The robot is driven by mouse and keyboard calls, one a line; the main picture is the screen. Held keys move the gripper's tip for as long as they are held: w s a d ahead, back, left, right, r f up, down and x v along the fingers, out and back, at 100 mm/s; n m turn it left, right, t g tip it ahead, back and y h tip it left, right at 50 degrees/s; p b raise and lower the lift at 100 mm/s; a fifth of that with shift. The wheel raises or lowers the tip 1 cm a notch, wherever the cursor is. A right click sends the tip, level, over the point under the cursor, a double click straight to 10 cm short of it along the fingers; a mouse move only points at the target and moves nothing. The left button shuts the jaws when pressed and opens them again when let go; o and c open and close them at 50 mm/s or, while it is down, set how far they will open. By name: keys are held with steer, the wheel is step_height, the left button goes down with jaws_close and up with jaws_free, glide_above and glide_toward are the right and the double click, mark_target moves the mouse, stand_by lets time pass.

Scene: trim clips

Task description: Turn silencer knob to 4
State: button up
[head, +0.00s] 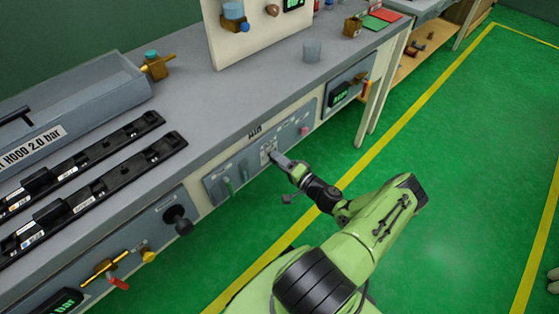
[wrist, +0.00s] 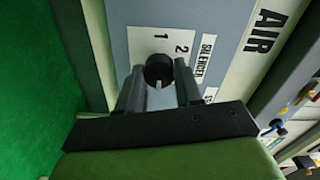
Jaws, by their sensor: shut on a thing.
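The silencer knob (wrist: 159,68) is a dark round knob on a white dial plate in the wrist view. The digits 1 and 2 show beside it, with a SILENCER label (wrist: 205,56) to the right. A pale pointer mark on the knob faces the bottom of the picture; any other digits there are hidden by my gripper. My gripper (wrist: 160,77) is shut on the knob, one finger on each side. In the head view my gripper (head: 277,160) reaches the grey front panel (head: 240,160) under the bench, and it hides the knob there.
The AIR label (wrist: 264,31) is beside the dial. A pink knob (head: 304,131) is to the right. The green floor (head: 440,150) beside the bench is clear.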

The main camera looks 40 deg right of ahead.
steer(key=o, duration=1)
steer(key=shift+o, duration=0.2)
steer(key=shift+s, duration=0.1)
steer(key=s+p, duration=0.2)
steer(key=s, duration=1.3)
steer(key=shift+s+d+p, duration=0.25)
steer(key=shift+s+p, duration=0.1)
